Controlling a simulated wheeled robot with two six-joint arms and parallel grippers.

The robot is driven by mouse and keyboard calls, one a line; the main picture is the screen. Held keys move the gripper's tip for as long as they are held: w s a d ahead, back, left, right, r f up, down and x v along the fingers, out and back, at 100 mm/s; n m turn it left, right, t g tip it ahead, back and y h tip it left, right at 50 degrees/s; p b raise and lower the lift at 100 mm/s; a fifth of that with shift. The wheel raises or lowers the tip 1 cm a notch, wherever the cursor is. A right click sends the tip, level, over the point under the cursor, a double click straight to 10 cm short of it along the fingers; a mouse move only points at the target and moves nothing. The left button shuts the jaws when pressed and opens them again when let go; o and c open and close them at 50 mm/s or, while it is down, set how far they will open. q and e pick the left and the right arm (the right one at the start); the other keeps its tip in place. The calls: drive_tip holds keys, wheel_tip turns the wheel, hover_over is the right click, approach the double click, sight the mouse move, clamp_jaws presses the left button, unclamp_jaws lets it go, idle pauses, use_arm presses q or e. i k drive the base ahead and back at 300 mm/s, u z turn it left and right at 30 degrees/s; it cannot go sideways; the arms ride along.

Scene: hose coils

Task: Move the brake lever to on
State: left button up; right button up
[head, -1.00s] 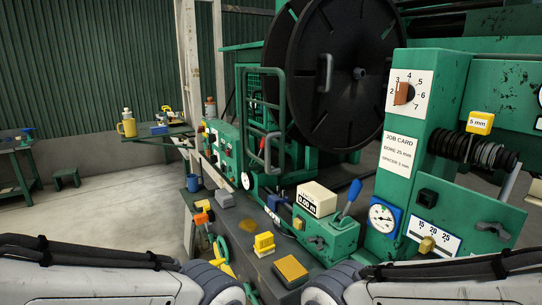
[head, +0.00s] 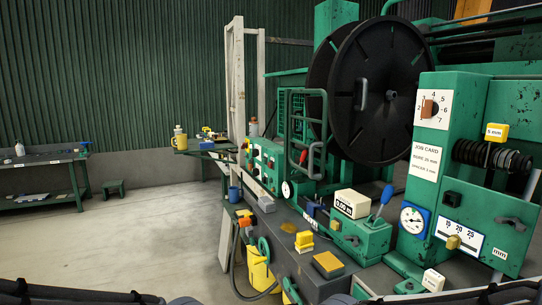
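A lever with a blue handle (head: 385,195) leans up and to the right from a green box (head: 368,240) on the bench in the head view. A smaller lever with a red grip (head: 303,157) stands beside the grey-barred guard (head: 322,125) in front of the black reel (head: 385,90). No readable brake or on/off label shows, so I cannot tell which is the brake lever. Only dark parts of my arms show at the bottom edge. Both my grippers are out of view.
A green panel (head: 450,170) with dials is at right. Open floor (head: 130,240) lies at left.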

sight(304, 155)
drive_tip(key=u, duration=0.75)
drive_tip(key=i, duration=1.2)
drive_tip(key=u, duration=0.55)
drive_tip(key=i, duration=1.15)
drive_tip(key=z, duration=1)
drive_tip(key=i, duration=0.95)
drive_tip(key=z, duration=0.95)
drive_tip(key=i, duration=0.25)
drive_tip(key=u, duration=0.05)
